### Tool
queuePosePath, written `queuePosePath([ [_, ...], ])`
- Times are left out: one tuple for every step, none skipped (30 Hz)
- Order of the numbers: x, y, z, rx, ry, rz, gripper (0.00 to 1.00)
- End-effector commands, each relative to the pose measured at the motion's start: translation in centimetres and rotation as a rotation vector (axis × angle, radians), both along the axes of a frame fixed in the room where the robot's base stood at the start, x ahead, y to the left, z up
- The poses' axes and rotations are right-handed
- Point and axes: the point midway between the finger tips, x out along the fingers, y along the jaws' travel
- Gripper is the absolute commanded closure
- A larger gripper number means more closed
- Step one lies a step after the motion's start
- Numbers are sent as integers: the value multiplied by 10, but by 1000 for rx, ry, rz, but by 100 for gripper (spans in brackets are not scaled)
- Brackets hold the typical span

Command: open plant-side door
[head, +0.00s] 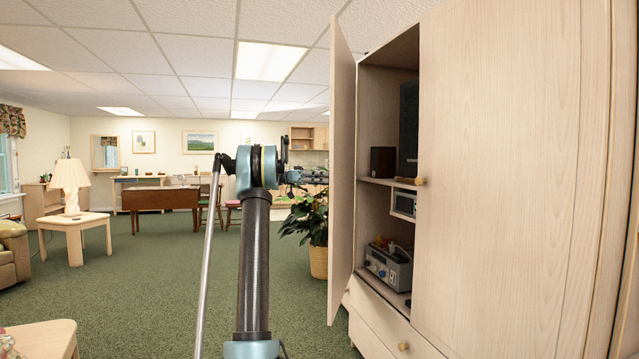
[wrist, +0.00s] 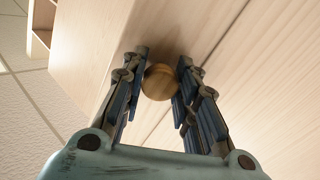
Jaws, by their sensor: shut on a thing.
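The pale wood cabinet (head: 520,170) stands at the right in the head view. Its left door (head: 342,170), on the side of the potted plant (head: 312,225), is swung well open, and I see it nearly edge-on. My gripper (head: 310,178) is on the far, outer side of this door, its tips partly hidden behind the door edge. In the wrist view my gripper (wrist: 162,60) has its fingers closed around a round wooden knob (wrist: 159,82) on a pale wood panel. The right door is shut, with its own knob (head: 420,181).
Open shelves hold a dark speaker (head: 383,162), a small white appliance (head: 403,204) and a grey radio-like box (head: 388,265). A drawer (head: 385,335) lies below. A side table with a lamp (head: 71,186) stands at the left. Green carpet (head: 150,280) is clear between.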

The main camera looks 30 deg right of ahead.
Motion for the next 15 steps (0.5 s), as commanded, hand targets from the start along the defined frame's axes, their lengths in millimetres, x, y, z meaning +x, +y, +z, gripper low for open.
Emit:
queuePosePath([
  [2,-3,4,-6,4,9,68],
  [2,-3,4,-6,4,9,61],
  [2,-3,3,-6,4,8,52],
  [1,-3,3,-6,3,8,51],
  [1,-3,3,-5,3,7,51],
  [1,-3,3,-5,3,7,51],
  [1,-3,3,-4,3,6,51],
  [1,-3,2,-4,3,6,51],
  [0,-3,2,-3,2,5,51],
  [0,-3,2,-3,2,5,51],
  [0,-3,2,-3,1,5,51],
  [0,-3,2,-3,1,5,51],
  [0,-2,2,-3,1,5,51],
  [1,-2,2,-3,1,5,51],
  [1,-1,2,-3,1,5,51],
])
